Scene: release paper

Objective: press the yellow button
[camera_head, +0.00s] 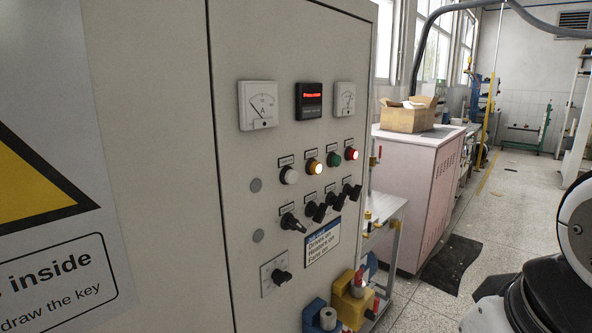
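The yellow button (315,166) is on the face of a grey control cabinet (170,150). It looks lit, with a bright centre. It sits in a row between a white button (289,175) on its left and a green button (334,159) on its right; a lit red button (351,154) ends the row. My gripper is not in view. White and black parts of my own body show at the lower right, well apart from the panel.
Black knobs (291,222) sit below the buttons, gauges (258,105) above. Yellow and blue items (350,300) stand at the cabinet's lower right. A pink cabinet (408,190) with an open cardboard box (408,115) stands behind. The floor (490,225) at right is mostly clear.

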